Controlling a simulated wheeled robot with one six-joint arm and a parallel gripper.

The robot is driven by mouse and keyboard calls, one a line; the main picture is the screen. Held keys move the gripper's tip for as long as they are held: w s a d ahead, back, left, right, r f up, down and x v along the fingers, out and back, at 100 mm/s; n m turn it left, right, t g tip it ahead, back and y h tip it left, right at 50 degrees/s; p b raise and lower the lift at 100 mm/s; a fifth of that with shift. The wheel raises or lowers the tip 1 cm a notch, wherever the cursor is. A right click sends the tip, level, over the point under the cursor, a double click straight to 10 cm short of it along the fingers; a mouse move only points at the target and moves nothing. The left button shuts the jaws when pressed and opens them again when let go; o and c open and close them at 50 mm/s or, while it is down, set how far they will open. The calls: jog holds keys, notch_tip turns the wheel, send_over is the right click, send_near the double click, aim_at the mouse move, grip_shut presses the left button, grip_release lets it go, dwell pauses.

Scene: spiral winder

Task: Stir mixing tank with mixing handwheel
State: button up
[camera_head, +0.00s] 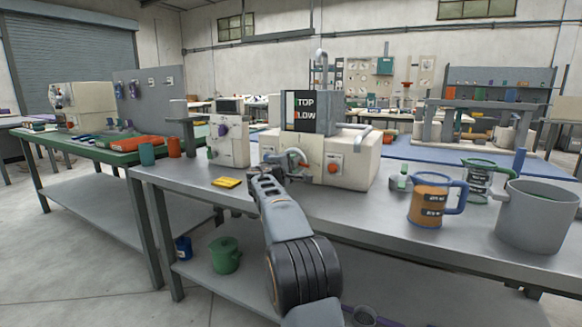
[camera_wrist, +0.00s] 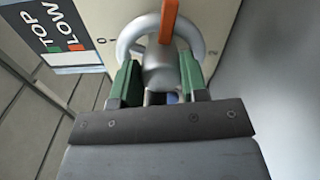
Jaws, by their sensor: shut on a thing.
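The mixing tank (camera_head: 328,118) is a grey box on top of a cream machine, with a dark panel marked TOP and LOW. The panel also shows in the wrist view (camera_wrist: 52,30). The mixing handwheel (camera_head: 297,156) is a light grey ring on the machine's front. In the wrist view the handwheel (camera_wrist: 128,42) shows with a grey hub and an orange bar across the top. My gripper (camera_head: 272,178) reaches the handwheel from the front. In the wrist view my gripper's green-padded fingers (camera_wrist: 158,80) are shut on its grey middle part. The contact is partly hidden.
An orange knob (camera_head: 333,165) sits on the machine's front, right of the handwheel. A yellow block (camera_head: 226,183) lies on the grey bench (camera_head: 340,207). An orange-brown mug (camera_head: 428,203) and a big grey pot (camera_head: 536,218) stand at the right. A cream device (camera_head: 229,141) stands left.

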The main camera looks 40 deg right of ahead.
jog(key=shift+w+a, duration=0.1)
jog(key=shift+a, duration=0.05)
jog(key=o, duration=0.7)
jog(key=shift+a, duration=0.1)
jog(key=shift+o, duration=1.1)
jog(key=shift+d, duration=0.2)
jog(key=v, duration=1.4)
jog(key=shift+d, duration=0.1)
